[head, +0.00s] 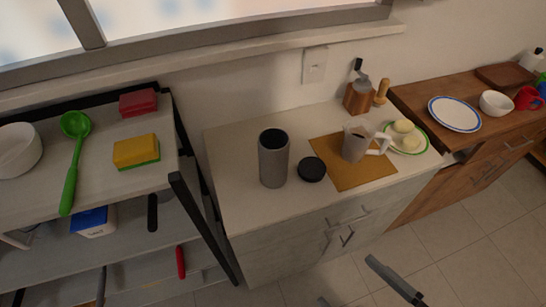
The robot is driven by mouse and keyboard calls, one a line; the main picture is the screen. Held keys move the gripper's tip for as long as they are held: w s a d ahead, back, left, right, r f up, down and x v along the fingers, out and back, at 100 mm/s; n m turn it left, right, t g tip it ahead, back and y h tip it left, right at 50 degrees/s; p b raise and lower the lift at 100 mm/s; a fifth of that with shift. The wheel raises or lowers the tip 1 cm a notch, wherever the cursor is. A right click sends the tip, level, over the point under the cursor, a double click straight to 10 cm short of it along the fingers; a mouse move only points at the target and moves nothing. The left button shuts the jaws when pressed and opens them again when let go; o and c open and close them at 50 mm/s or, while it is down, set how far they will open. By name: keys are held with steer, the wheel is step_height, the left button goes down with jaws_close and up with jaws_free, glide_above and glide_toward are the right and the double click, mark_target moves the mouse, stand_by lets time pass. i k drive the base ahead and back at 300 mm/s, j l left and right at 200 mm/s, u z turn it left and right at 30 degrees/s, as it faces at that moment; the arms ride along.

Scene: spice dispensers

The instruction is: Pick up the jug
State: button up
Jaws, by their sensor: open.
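The jug (356,142) is a greyish, see-through vessel with a white handle on its right side. It stands upright on an orange-brown mat (347,177) on the pale counter. My gripper (346,280) shows only in part at the bottom edge, its two fingers spread wide apart with nothing between them. It is in front of the counter, over the floor in the picture, well apart from the jug. The rest of my gripper is out of frame.
A tall grey canister (273,160) and its black lid (311,169) stand left of the jug. A green-rimmed plate (424,144) with pale round food sits close to the handle. The counter's front left is clear.

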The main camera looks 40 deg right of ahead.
mark_target(359, 132)
steer(key=i+j+z, duration=0.1)
steer(key=j, duration=0.25)
steer(key=i+j+z, duration=0.15)
steer(key=j, duration=0.2)
steer(key=i+j+z, duration=0.1)
steer(key=j, duration=0.25)
steer(key=i+j+z, duration=0.15)
steer(key=j, duration=0.2)
steer(key=z, duration=1.25)
